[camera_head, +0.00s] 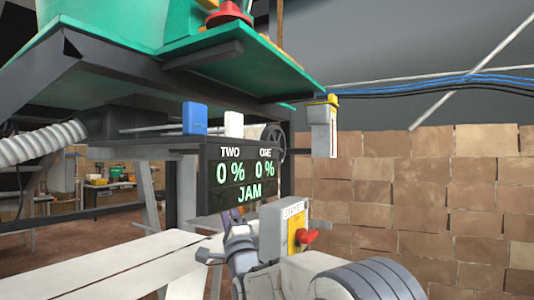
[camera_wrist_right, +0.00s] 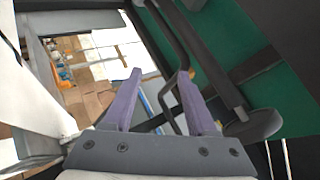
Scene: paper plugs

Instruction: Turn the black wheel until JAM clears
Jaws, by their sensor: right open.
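The black wheel (camera_head: 273,139) is partly visible behind the top right of the display box in the head view, on the machine's dark frame. The display (camera_head: 240,178) reads TWO 0 %, ONE 0 % and JAM in green. My right gripper (camera_head: 234,214) is just below the display, its fingertips partly hidden. In the right wrist view its two purple fingers (camera_wrist_right: 160,97) are apart. A thin dark bent bar (camera_wrist_right: 180,75), perhaps part of the wheel, shows between and beyond the fingers; I cannot tell whether they touch it. My left gripper is out of view.
A grey and yellow box with a red knob (camera_head: 306,237) stands close by my right arm. A blue block (camera_head: 194,118) and a white block (camera_head: 234,124) are above the display. A yellow-topped switch box (camera_head: 325,128) hangs right of the frame. Brown blocks (camera_head: 420,190) fill the right.

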